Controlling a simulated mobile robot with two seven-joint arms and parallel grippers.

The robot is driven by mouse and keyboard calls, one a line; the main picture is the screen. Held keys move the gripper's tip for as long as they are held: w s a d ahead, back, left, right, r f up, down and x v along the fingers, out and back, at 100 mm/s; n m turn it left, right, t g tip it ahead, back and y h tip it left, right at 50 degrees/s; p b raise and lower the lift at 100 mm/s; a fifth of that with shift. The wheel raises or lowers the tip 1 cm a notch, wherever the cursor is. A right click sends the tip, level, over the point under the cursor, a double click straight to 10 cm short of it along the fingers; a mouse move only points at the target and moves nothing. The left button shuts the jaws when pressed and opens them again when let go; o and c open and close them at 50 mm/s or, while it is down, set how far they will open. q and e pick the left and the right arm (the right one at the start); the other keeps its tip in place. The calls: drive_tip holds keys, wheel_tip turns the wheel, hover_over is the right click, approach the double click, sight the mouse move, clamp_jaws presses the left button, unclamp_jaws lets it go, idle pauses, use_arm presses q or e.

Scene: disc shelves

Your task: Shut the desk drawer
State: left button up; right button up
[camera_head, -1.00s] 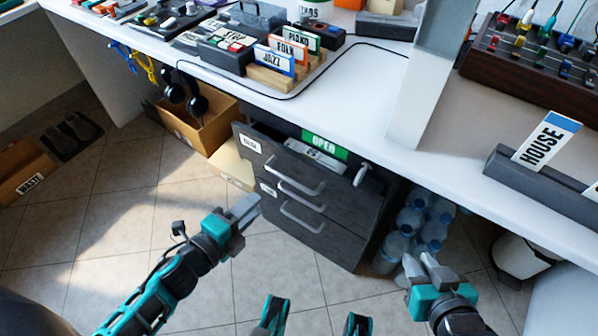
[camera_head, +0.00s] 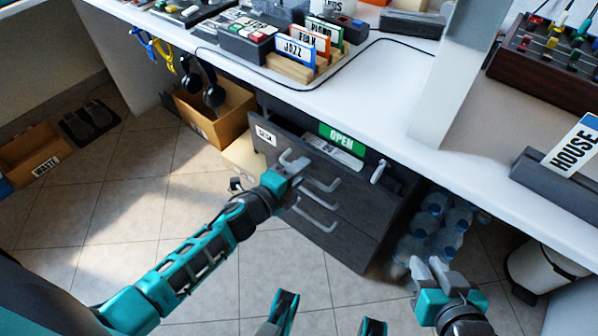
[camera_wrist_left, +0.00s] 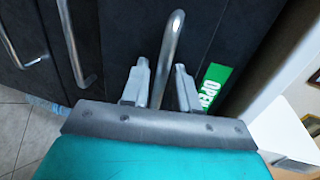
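The desk drawer (camera_head: 268,137) is the top one of a dark drawer unit under the white desk. It is pulled out, and its inside and a green OPEN label (camera_head: 342,136) show. My left gripper (camera_head: 290,160) is at its front, covering part of the handle. In the left wrist view, the metal handle (camera_wrist_left: 170,60) stands between the two spread fingers of my left gripper (camera_wrist_left: 160,82), with gaps on both sides. My right gripper (camera_head: 430,266) is empty, its fingers apart, to the right of the drawer unit and in front of the water bottles.
Water bottles (camera_head: 430,225) stand right of the unit. A cardboard box (camera_head: 225,115) and hanging headphones (camera_head: 212,88) are to its left. The tiled floor in front is clear.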

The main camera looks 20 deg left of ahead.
use_arm(q)
clamp_jaws()
idle(0.3)
idle(0.3)
